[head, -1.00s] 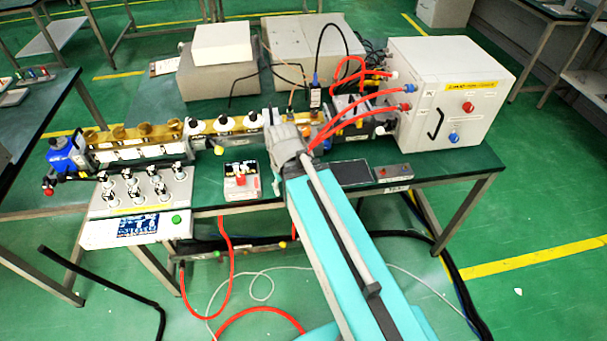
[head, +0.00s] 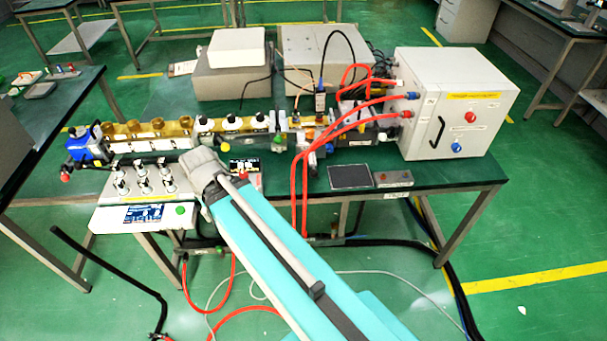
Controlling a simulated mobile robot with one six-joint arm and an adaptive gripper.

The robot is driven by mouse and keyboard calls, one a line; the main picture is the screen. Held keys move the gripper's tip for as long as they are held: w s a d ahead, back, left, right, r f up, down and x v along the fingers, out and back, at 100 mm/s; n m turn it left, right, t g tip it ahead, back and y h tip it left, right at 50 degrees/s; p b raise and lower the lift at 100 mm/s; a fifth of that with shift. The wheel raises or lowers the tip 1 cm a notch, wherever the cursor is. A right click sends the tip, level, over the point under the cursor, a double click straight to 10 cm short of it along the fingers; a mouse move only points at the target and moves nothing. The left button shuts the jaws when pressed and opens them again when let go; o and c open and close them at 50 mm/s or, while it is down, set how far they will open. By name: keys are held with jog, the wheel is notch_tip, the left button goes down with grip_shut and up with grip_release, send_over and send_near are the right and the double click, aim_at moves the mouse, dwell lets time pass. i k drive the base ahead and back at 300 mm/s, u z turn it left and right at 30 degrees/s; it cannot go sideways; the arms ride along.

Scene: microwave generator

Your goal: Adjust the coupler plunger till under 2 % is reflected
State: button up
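A waveguide line runs along the back of the green bench. It carries several brass cylinders (head: 133,127) at the left and a row of white posts with black tops (head: 232,124) in the middle. I cannot tell which part is the coupler plunger. A console with several black-and-white knobs (head: 143,178) stands at the front left, with a small blue display (head: 143,214) whose figures are too small to read. The grey end of my arm, at my gripper (head: 200,165), is over the console's right side, hiding some of it. My gripper's fingers are hidden, so its opening cannot be told.
A white cabinet (head: 460,105) with red hoses (head: 340,137) stands at the right. A dark flat panel (head: 350,177) lies at the bench front. A small black-and-red box (head: 245,166) is partly behind my arm. A blue unit (head: 85,147) ends the line at the left.

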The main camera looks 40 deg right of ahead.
aim_at(314, 173)
jog(key=u, duration=0.7)
jog(key=k, duration=0.95)
jog(key=z, duration=1.8)
